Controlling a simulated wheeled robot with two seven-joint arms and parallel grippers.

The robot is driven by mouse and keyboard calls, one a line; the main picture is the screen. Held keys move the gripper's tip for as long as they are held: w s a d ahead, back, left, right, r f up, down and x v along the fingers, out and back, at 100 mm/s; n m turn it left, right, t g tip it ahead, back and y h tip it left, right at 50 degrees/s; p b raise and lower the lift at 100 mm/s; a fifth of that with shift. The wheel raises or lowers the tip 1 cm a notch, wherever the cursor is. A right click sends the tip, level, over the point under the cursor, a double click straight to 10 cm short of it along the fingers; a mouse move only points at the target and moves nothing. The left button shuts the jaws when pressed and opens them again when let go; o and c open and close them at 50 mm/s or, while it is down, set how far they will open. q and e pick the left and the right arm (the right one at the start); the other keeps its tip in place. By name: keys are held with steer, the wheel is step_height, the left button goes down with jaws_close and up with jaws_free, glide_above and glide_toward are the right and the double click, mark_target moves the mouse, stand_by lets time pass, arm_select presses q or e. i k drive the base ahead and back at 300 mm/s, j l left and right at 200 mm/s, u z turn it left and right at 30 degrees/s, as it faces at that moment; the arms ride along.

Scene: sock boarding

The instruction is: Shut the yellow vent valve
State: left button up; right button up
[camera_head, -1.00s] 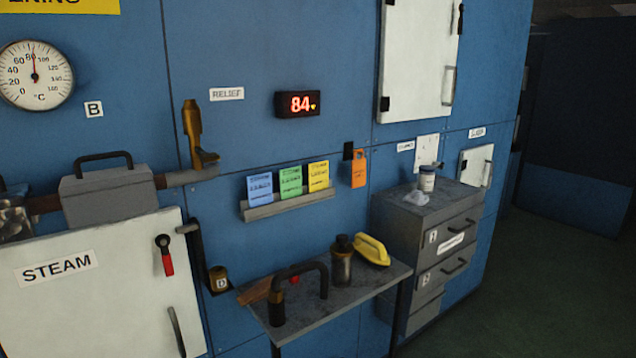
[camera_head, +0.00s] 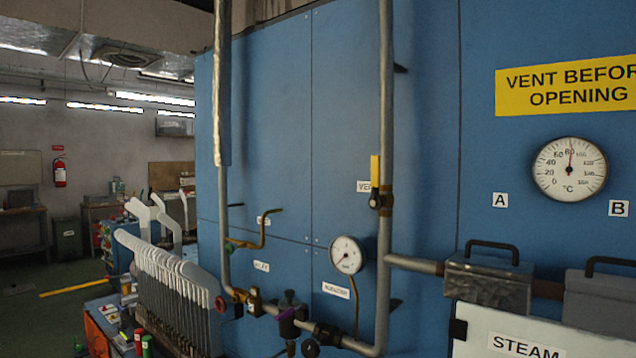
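The yellow vent valve (camera_head: 375,170) is on the vertical grey pipe right of centre in the head view. Its yellow lever points straight up, in line with the pipe, above a dark valve body. A white label (camera_head: 363,186) starting "VE" is partly hidden behind it. Neither of my grippers is in view.
A yellow sign (camera_head: 567,86) reads "VENT BEFORE OPENING". A pressure gauge (camera_head: 347,255) and a thermometer dial (camera_head: 570,169) flank the pipe (camera_head: 386,100). Lower pipework carries a red-handled valve (camera_head: 221,304). A rack of white sock boards (camera_head: 160,265) stands at lower left.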

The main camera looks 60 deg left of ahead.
mark_target(375, 201)
steer(key=u, duration=1.55)
